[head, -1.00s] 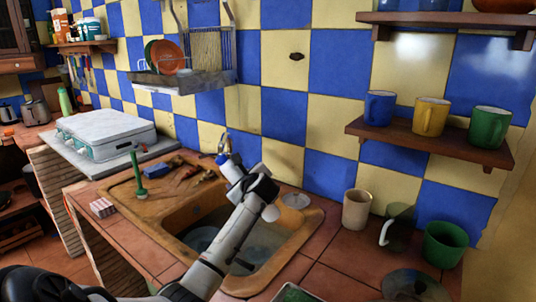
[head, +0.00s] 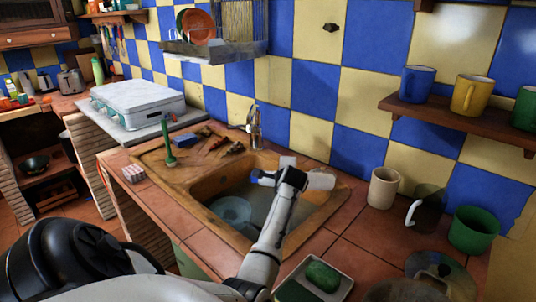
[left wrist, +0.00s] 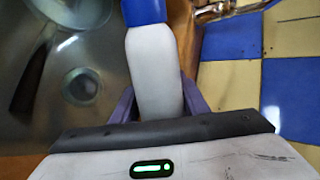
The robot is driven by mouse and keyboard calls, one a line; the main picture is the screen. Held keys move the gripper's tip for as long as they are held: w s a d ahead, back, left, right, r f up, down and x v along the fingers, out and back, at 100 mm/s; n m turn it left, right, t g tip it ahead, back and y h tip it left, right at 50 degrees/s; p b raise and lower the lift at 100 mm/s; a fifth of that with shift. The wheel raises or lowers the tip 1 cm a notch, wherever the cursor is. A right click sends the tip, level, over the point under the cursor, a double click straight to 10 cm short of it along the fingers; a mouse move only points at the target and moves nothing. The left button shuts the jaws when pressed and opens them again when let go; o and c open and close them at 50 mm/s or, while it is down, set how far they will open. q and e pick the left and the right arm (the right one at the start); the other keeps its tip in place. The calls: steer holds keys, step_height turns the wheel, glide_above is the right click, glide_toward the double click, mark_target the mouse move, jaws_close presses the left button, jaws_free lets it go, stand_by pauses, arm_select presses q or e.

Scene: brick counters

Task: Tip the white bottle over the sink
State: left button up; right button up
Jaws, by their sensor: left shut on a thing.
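The white bottle (head: 319,181) has a blue cap (head: 264,178). In the head view it lies about level above the sink (head: 196,201), with the cap toward the left. My left gripper (head: 290,179) is shut around the bottle's middle. In the left wrist view the white bottle (left wrist: 154,72) runs up the picture between the two purple fingers, and the blue cap (left wrist: 144,11) is at the top edge. No liquid is seen coming out. My right gripper is not in view.
A metal tap (head: 254,127) stands behind the sink. A pan lies in the basin. A green brush (head: 168,145) stands at the sink's left corner. A beige cup (head: 383,188) and a green cup (head: 473,229) stand right. A soap dish (head: 322,280) is in front.

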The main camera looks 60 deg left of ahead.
arm_select(q)
steer(key=shift+w+d+r+n+t+h+b, duration=0.1)
steer(key=shift+n+t+h+b, duration=0.1)
steer(key=shift+n+t+b, duration=0.3)
steer(key=shift+w+n+t+h+b, duration=0.1)
steer(key=shift+n+t+h+b, duration=0.1)
steer(key=shift+n+t+b, duration=0.3)
steer(key=shift+s+a+r+n+t+h+p, duration=0.1)
steer(key=shift+s+r+n+t+h+p, duration=0.15)
steer(key=shift+r+n+t, duration=0.3)
steer(key=shift+s+a+r+n+t+h+p, duration=0.1)
steer(key=shift+a+r+n+t+h, duration=0.1)
steer(key=shift+r+n+t, duration=0.35)
steer(key=shift+s+a+r+n+t+h+p, duration=0.1)
steer(key=shift+s+r+n+t+h+p, duration=0.15)
steer(key=shift+r+n+t, duration=0.25)
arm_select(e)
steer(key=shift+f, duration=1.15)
arm_select(q)
steer(key=shift+w+d, duration=0.1)
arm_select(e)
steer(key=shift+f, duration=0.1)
